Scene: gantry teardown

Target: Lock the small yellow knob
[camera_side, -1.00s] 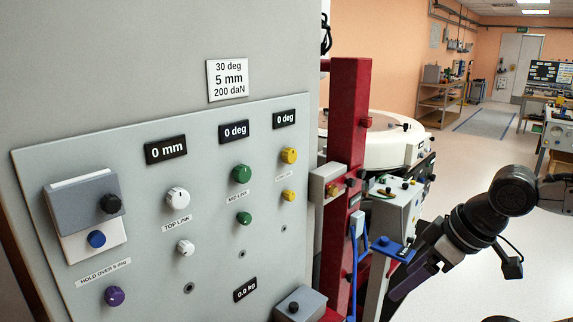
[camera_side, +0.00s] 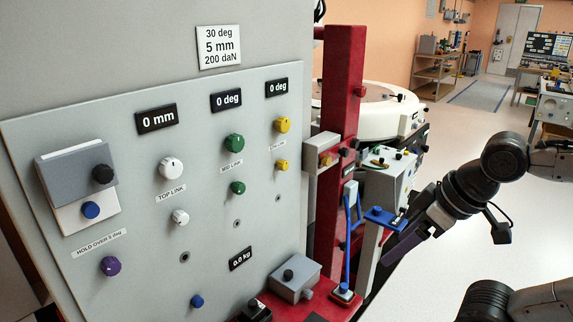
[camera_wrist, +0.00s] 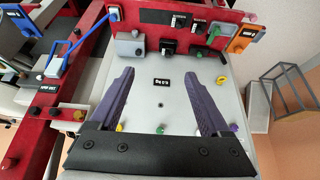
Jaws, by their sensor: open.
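The small yellow knob (camera_side: 282,165) is at the right of the grey upright panel (camera_side: 215,285), below a larger yellow knob (camera_side: 282,125) and a "0 deg" plate. I cannot read which way the small knob is turned. My gripper (camera_side: 388,258) has purple fingers and is right of the panel, apart from the small knob. In the wrist view its two fingers (camera_wrist: 156,72) are spread with nothing between them. A yellow knob (camera_wrist: 120,127) shows by the left finger there; I cannot tell which yellow knob it is.
Green knobs (camera_side: 235,143) and white knobs sit left of the yellow ones. A red post (camera_side: 341,95) with a grey box (camera_side: 323,152) stands right of the panel. A blue handle (camera_side: 352,245) and a small grey box (camera_side: 294,279) are low near the post.

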